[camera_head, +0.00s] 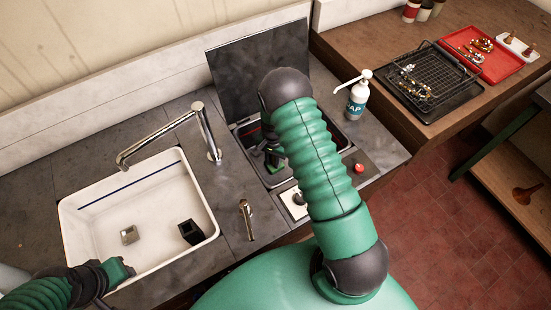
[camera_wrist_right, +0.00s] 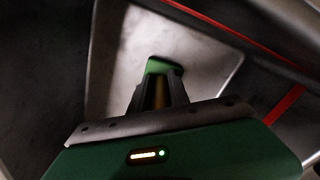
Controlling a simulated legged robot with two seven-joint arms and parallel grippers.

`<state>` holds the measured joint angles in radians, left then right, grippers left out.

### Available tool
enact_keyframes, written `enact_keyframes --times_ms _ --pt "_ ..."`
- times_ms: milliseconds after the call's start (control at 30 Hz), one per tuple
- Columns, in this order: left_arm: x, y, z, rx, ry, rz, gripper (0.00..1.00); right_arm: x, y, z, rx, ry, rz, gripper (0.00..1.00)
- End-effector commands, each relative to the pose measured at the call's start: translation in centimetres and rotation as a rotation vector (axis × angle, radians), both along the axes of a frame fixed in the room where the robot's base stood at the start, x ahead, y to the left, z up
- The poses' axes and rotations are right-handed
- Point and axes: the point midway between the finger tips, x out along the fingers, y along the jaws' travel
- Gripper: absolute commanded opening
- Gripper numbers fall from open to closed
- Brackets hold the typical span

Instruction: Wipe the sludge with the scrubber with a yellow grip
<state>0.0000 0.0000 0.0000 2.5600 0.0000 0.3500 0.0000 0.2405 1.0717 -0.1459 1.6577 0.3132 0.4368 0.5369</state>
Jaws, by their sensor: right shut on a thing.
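My right gripper (camera_head: 270,158) reaches down into the dark open basin (camera_head: 248,133) under a raised lid, partly hidden behind my own arm. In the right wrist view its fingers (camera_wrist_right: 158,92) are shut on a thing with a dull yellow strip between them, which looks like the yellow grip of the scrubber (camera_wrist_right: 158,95). I cannot make out the sludge clearly. My left gripper (camera_head: 120,270) is over the white sink's lower left edge, its fingers unclear.
The white sink (camera_head: 75,225) holds a small grey block (camera_head: 130,235) and a black block (camera_head: 191,231). A tap (camera_head: 205,135) stands between sink and basin. The raised lid (camera_head: 255,70) backs the basin. A soap bottle (camera_head: 357,100) stands to its right. A rack (camera_head: 432,75) lies farther right.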

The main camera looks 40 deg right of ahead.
Motion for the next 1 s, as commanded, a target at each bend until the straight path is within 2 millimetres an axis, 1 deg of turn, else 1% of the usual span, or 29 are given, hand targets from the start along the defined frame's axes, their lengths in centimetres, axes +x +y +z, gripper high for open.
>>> enact_keyframes --times_ms 67,133,400,567,633,867,1000 --pt "0.0 0.0 0.1 0.000 0.000 0.000 0.36 0.0 0.1 0.1 0.001 0.002 0.000 0.00" --pt "0.0 0.0 0.6 0.000 0.000 0.000 0.36 0.0 0.0 0.7 0.001 0.000 0.000 0.00" --pt "0.0 0.0 3.2 0.000 0.000 0.000 0.36 0.0 0.0 4.1 0.001 0.000 0.000 0.00" --pt "0.0 0.0 4.5 0.000 0.000 0.000 0.36 -0.1 0.0 5.9 0.001 0.000 0.000 0.00" --pt "0.0 0.0 4.7 0.000 0.000 0.000 0.36 -0.1 0.0 6.2 0.001 0.000 0.000 0.00" --pt "0.0 0.0 4.4 0.000 0.000 0.000 0.36 0.0 0.0 6.0 0.001 0.000 0.000 0.00" --pt "0.0 0.0 5.1 0.000 0.000 0.000 0.36 0.0 0.0 6.9 0.000 0.000 0.000 0.00"
